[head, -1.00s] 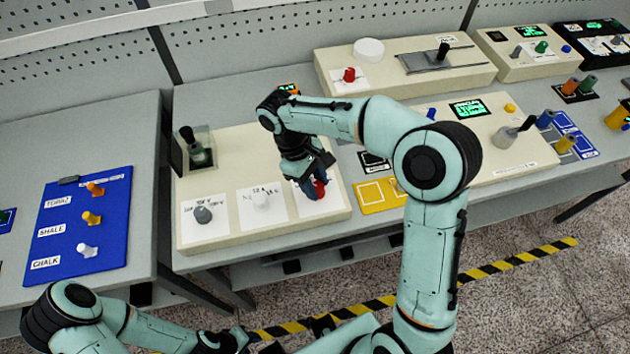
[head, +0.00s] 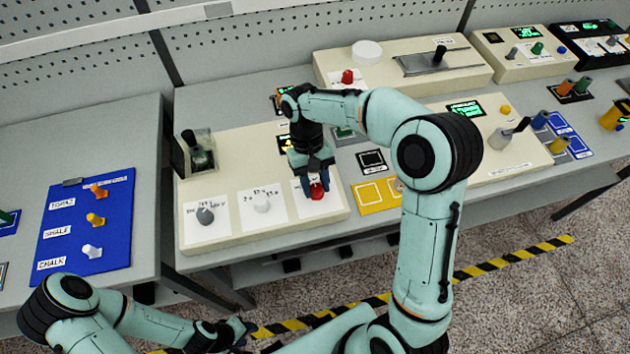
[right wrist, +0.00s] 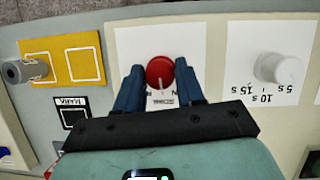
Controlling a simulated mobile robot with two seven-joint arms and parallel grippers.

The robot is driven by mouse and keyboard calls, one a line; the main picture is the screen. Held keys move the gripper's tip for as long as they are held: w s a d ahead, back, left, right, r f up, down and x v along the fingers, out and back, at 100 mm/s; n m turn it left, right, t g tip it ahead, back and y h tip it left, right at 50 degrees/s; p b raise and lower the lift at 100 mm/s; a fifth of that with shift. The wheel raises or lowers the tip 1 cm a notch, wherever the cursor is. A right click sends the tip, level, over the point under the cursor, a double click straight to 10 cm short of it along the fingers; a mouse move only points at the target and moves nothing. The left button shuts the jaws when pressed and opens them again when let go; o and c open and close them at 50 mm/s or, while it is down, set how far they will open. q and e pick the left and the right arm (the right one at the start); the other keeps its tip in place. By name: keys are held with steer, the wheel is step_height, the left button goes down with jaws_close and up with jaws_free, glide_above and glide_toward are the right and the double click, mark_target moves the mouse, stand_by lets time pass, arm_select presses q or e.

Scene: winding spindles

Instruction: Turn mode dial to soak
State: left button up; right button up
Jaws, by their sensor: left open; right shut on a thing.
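A red dial (head: 317,191) sits on a white plate at the right end of a cream panel. In the right wrist view the red dial (right wrist: 160,72) has a pale pointer line toward the gripper; most lettering around it is hidden or too small to read. My right gripper (head: 314,187) points down over it and is shut on it, one blue finger on each side. A white dial (head: 262,203) marked in seconds and a grey dial (head: 205,215) stand to its left on the same panel. My left gripper (head: 243,332) is open, low in the head view, away from the panel.
A yellow pad (head: 371,194) lies close right of the panel. A blue board (head: 85,232) with several pegs lies on the left table. A cream console (head: 400,66) with a slider stands behind. My right arm hides part of the bench.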

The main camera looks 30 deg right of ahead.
arm_select(q)
steer(key=shift+w, duration=0.1)
arm_select(e)
steer(key=shift+m, duration=0.7)
steer(key=o, duration=1)
arm_select(q)
steer(key=shift+r, duration=0.1)
steer(key=shift+t, duration=0.3)
steer(key=w+r+p, duration=0.2)
steer(key=w+r, duration=0.1)
steer(key=w, duration=0.1)
steer(key=shift+r+p, duration=0.25)
steer(key=shift+p, duration=0.1)
arm_select(e)
steer(key=v, duration=1.3)
steer(key=shift+d+r, duration=0.2)
steer(key=shift+d, duration=0.1)
arm_select(q)
steer(key=shift+s, duration=0.15)
arm_select(e)
steer(key=shift+s, duration=0.1)
